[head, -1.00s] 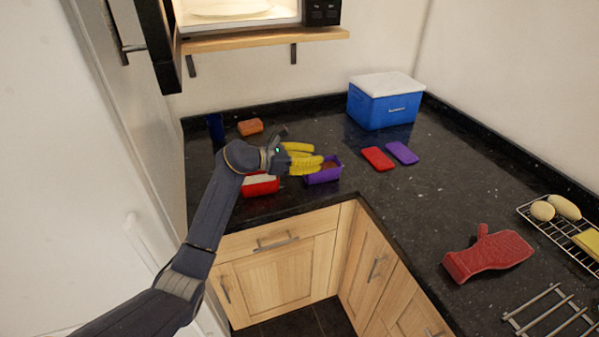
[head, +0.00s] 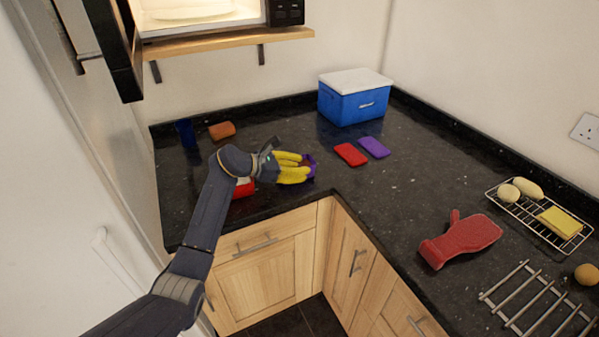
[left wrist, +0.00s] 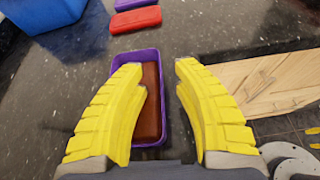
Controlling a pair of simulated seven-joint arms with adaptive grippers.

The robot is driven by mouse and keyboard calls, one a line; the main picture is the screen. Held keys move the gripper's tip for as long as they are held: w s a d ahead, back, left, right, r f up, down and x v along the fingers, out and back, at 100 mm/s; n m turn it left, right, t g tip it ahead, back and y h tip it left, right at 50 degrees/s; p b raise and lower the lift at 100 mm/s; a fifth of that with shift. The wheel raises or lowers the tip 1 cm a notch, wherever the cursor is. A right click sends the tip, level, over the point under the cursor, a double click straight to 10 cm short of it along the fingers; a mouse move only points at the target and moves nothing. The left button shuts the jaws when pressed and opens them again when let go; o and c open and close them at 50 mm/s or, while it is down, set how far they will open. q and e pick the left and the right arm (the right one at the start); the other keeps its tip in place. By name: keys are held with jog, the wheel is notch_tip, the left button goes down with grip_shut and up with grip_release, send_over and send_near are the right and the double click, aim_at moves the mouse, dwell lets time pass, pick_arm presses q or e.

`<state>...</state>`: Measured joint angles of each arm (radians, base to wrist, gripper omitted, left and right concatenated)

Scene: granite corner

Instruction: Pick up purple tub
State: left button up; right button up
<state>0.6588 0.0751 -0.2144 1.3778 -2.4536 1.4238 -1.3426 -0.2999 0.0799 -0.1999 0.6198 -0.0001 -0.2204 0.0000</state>
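The purple tub (head: 312,160) stands on the dark counter, mostly hidden behind my fingers in the head view. In the left wrist view the purple tub (left wrist: 122,57) holds a brown block (left wrist: 151,108). My left gripper (head: 306,165) has yellow fingers spread apart at the tub. In the left wrist view the left gripper (left wrist: 160,65) is open. Its left finger overlaps the tub's left side and its right finger is just right of the tub. I cannot tell whether either finger touches it. My right gripper is not in view.
A red tub (head: 243,188) sits under my left wrist. A red slab (head: 351,154) and purple slab (head: 374,147) lie to the right, before a blue cooler (head: 352,102). The counter's front edge is close. A red mitt (head: 461,240) and wire rack (head: 507,206) lie farther right.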

pick_arm(q)
jog(key=shift+x, duration=1.35)
jog(key=shift+o, duration=0.2)
grip_shut()
jog(key=shift+r, duration=0.1)
